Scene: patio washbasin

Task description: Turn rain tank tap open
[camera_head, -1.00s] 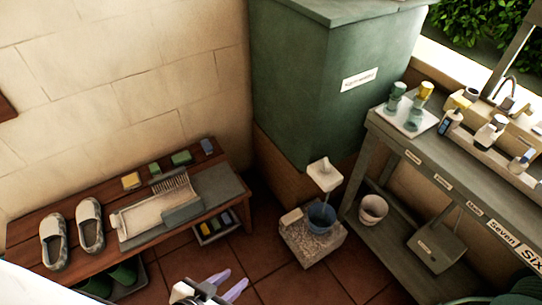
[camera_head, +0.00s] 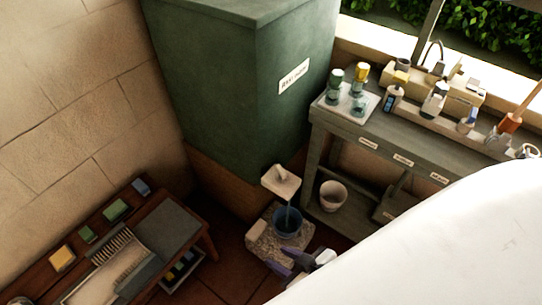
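The green rain tank (camera_head: 225,95) stands in the back corner with a white label on its front. Its pale tap (camera_head: 281,181) sticks out near the tank's foot, with a small lever on top; I cannot tell the lever's exact setting. A thin bluish streak runs below the tap to the blue bucket (camera_head: 287,222), which sits on a speckled stone block. My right gripper (camera_head: 278,260) is low in front of the block, below and apart from the tap. Its purple fingers look spread and empty. My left gripper is out of view.
My white arm covers the lower right. A grey workbench (camera_head: 385,150) with bottles and cups stands right of the tank, a white pot (camera_head: 333,195) on its lower shelf. A wooden bench (camera_head: 205,230) with brushes and sponges is at lower left.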

